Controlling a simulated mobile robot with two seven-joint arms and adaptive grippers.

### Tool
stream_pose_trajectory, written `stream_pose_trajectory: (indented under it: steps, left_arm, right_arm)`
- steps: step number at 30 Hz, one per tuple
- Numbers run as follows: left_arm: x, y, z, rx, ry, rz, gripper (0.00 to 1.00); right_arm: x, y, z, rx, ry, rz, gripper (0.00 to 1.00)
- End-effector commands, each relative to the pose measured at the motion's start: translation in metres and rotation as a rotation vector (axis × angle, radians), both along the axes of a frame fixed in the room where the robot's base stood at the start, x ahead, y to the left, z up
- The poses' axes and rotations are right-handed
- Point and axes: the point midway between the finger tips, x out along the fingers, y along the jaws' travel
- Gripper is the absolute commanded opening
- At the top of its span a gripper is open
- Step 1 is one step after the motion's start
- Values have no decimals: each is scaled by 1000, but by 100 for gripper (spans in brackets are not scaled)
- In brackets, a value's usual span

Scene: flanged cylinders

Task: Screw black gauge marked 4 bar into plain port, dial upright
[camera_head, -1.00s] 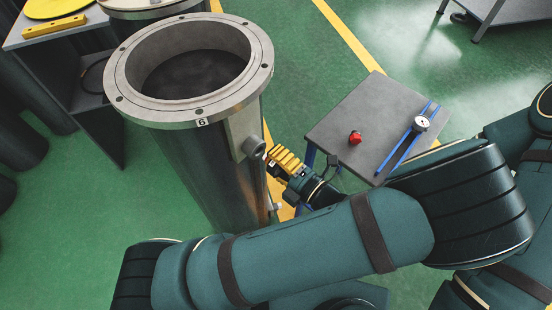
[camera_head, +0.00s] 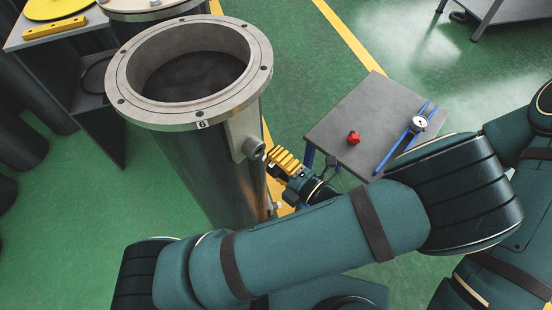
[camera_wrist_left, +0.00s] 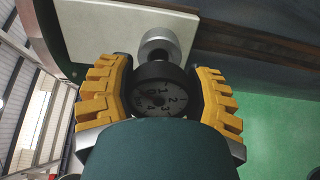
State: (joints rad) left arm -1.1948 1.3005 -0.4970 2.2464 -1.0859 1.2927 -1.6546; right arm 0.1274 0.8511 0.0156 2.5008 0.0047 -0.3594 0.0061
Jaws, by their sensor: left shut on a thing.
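My left gripper (camera_head: 272,157) is shut on a small black gauge (camera_wrist_left: 158,90) with yellow-padded fingers on both sides of it. The gauge's white dial faces the left wrist camera, with numbers up to 4 readable; the wrist's teal body covers its lower part. The dial's numbers look turned in that view. Right behind the gauge is a silver round port (camera_wrist_left: 159,43), which in the head view is the grey port (camera_head: 254,148) on the side of the cylinder marked 6 (camera_head: 217,175). I cannot tell how far the gauge sits in the port. My right gripper is not in view.
A bench with a yellow disc (camera_head: 55,8) stands at the back left. Green floor is open around the cylinder.

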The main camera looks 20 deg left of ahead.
Motion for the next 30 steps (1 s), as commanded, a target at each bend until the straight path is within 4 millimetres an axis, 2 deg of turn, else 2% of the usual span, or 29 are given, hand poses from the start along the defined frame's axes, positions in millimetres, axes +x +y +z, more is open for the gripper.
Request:
stream_pose_trajectory:
  steps: [30]
  left_arm:
    - [0,0,0,1,0,0,13]
  right_arm:
    - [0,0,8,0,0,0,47]
